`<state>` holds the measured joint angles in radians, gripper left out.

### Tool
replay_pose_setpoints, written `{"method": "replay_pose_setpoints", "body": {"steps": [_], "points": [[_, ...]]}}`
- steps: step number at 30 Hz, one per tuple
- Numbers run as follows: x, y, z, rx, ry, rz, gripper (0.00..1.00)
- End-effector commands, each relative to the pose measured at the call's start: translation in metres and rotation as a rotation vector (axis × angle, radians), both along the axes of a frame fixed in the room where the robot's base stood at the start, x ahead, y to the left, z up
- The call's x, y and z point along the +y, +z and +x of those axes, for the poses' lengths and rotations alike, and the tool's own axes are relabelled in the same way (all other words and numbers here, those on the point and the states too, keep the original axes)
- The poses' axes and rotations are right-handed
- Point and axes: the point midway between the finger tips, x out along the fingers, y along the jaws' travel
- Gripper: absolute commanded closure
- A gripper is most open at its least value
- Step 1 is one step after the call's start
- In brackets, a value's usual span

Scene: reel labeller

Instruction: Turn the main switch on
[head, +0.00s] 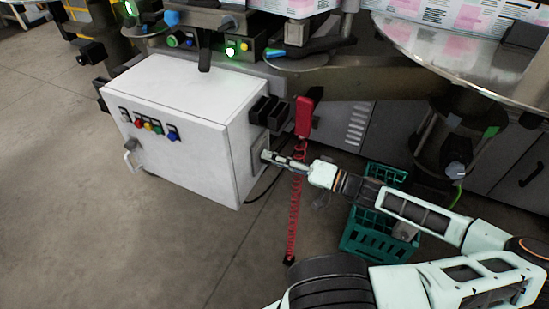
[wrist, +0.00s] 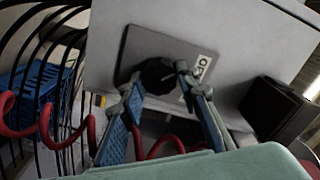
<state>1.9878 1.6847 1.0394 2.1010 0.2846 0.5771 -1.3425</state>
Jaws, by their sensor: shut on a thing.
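The main switch is a black rotary knob (wrist: 158,72) on a dark grey plate (wrist: 140,45), fixed to the side of a white control cabinet. A white label (wrist: 203,66) beside the knob appears to read OFF. My gripper (wrist: 157,78) has one finger on each side of the knob and is shut on it. In the head view my gripper (head: 268,156) reaches the right side of the cabinet (head: 185,105) at the switch plate (head: 258,150). The knob itself is hidden there by my fingers.
A red coiled hose (head: 294,215) hangs close beside my gripper. A green crate (head: 352,245) stands on the floor under my arm. Black boxes (head: 268,110) jut from the cabinet above the plate. The floor left of the cabinet is clear.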

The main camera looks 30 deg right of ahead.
Motion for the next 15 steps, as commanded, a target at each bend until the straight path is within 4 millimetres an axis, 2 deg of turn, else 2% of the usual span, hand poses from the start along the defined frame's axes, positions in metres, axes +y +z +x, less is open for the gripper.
{"method": "replay_pose_setpoints", "body": {"steps": [8,15], "points": [[0.0002,0.0019,0.0001,0.07,0.001,0.086,0.95],[0.0001,0.003,0.0002,0.191,0.001,0.243,0.95]]}}
